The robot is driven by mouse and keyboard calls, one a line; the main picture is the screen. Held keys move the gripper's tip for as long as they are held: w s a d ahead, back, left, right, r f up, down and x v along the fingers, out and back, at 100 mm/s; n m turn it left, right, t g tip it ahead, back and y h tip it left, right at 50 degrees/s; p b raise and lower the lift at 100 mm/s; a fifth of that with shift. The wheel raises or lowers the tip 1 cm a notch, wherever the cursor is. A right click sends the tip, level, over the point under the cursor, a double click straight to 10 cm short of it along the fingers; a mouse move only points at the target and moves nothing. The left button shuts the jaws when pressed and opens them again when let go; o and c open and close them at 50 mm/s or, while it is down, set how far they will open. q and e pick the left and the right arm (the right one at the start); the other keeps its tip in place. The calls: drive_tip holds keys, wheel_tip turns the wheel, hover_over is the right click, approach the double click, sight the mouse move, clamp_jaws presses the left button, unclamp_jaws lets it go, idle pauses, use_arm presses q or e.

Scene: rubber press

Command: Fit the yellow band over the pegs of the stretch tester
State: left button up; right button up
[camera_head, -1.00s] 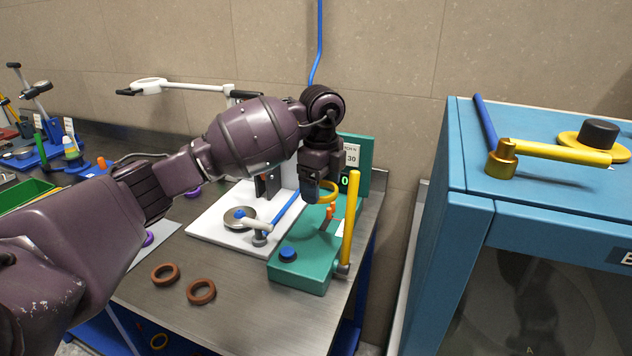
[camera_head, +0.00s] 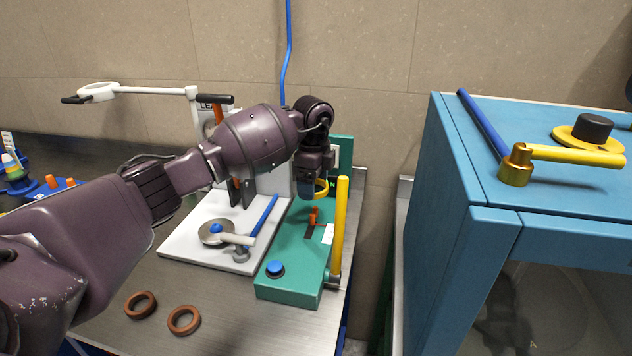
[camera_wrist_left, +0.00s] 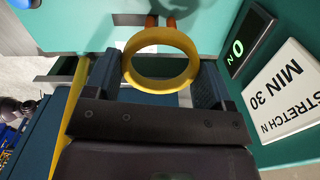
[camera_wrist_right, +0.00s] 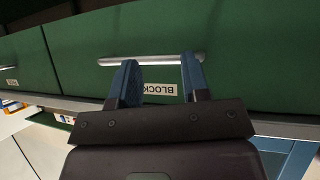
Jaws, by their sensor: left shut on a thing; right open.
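My left gripper (camera_head: 308,190) is shut on the yellow band (camera_head: 322,188) and holds it above the green stretch tester (camera_head: 290,285). In the left wrist view the band (camera_wrist_left: 160,35) is a round ring between the fingers (camera_wrist_left: 158,65), unstretched. The orange pegs (camera_head: 313,215) stand on the tester below the band and apart from it. They also show past the band in the left wrist view (camera_wrist_left: 170,22). The tester's display (camera_wrist_left: 236,52) reads 0. My right gripper (camera_wrist_right: 160,75) is open and empty, its fingers near a metal drawer handle (camera_wrist_right: 152,59).
The tester's yellow lever (camera_head: 341,225) stands upright on its right side, with a blue button (camera_head: 275,268) in front. A white-based device (camera_head: 190,245) stands left. Two brown rings (camera_head: 184,320) lie on the bench. A blue cabinet (camera_head: 445,230) is right, across a gap.

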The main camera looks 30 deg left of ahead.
use_arm(q)
drive_tip(key=shift+d+f+b, duration=0.1)
drive_tip(key=shift+f+b, duration=1.4)
drive_tip(key=shift+f, duration=0.85)
drive_tip(key=shift+f+p, duration=0.3)
drive_tip(key=shift+p, duration=0.05)
drive_tip(key=shift+f, duration=1.1)
idle(0.8)
drive_tip(key=o, duration=0.9)
drive_tip(key=shift+c, duration=0.2)
